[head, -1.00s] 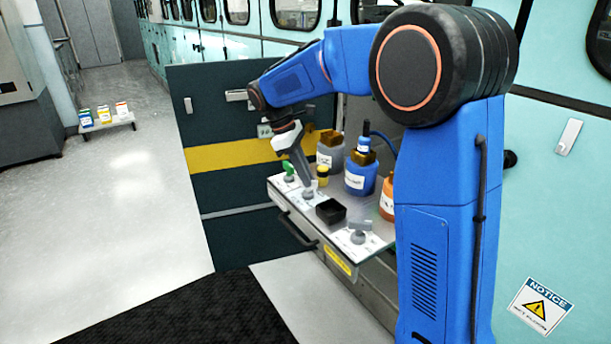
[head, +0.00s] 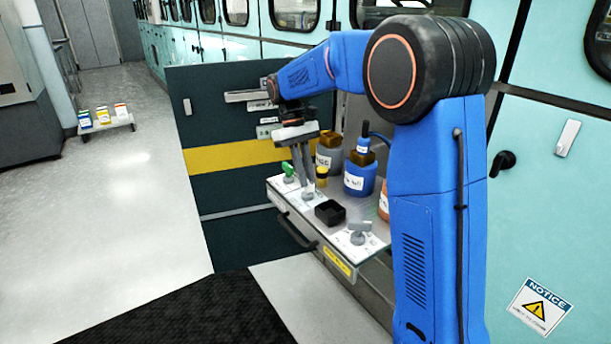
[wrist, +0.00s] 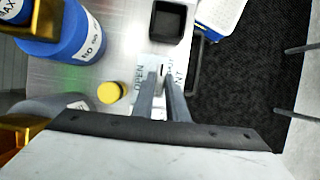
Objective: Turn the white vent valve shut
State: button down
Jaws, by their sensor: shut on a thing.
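The white vent valve (head: 308,197) stands on the grey shelf, between a green-handled valve (head: 288,171) and a grey-white valve (head: 360,232). My gripper (head: 306,184) points down onto the vent valve, its two fingers closed around the handle. In the wrist view, my gripper (wrist: 162,84) has its fingertips on either side of the thin pale handle (wrist: 161,71). A white label plate (wrist: 140,74) lies under it, with "OPEN" legible to the left and other letters to the right partly covered by a finger. The handle's exact angle is hard to make out.
A black open box (head: 330,212) sits close beside the vent valve. A yellow-capped bottle (head: 322,176), a grey bottle (head: 330,153), a blue bottle (head: 360,178) and an orange bottle (head: 384,203) stand behind. A dark handle (head: 297,232) runs along the shelf front.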

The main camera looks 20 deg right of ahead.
dwell(0.3)
jog(key=c, duration=1.8)
grip_release()
jog(key=shift+o, duration=0.2)
jog(key=v, duration=1.7)
jog(key=shift+w+r, duration=0.15)
jog(key=shift+r, duration=0.05)
jog(key=shift+d, duration=0.1)
